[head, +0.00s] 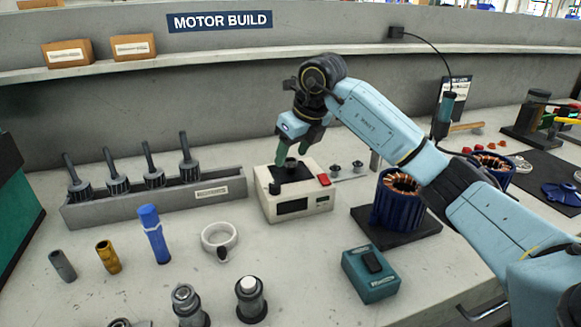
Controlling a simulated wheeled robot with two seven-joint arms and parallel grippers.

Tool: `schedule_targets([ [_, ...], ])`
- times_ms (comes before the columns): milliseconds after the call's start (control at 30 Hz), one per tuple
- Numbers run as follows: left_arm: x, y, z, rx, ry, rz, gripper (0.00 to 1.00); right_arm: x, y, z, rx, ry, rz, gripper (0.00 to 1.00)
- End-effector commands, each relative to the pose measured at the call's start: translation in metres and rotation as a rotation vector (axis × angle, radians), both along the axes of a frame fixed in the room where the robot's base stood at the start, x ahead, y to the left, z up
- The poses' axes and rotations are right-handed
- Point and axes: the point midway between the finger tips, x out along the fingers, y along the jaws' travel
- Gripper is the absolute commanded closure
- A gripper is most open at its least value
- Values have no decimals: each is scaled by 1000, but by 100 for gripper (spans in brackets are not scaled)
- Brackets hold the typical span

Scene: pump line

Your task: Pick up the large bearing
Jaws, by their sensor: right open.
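A dark ring-shaped part (291,164), which looks like the large bearing, sits on the black top of a white box-like device (267,208) mid-table. My right gripper (289,155) comes in from above and right, with its green fingers pointing down at the device top. It is open, with its fingertips close around or just above the ring. I cannot tell whether they touch it. Two smaller metal parts (335,169) (357,166) stand on the table right of the device. My left gripper is not in view.
A grey rack (150,202) with several shafted rotors stands left. A blue wound stator (396,200) on a black plate and a teal box (370,273) stand right, under my arm.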

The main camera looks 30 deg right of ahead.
Motion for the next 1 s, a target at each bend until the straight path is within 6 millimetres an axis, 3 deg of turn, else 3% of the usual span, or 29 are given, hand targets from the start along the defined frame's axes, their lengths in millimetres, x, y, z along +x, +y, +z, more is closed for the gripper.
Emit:
schedule_targets([
  [333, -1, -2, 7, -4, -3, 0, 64, 3, 1, -7, 0, -1, 0, 44],
  [633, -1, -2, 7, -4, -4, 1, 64, 3, 1, -7, 0, -1, 0, 82],
  [1000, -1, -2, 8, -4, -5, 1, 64, 3, 0, -3, 0, -2, 0, 86],
])
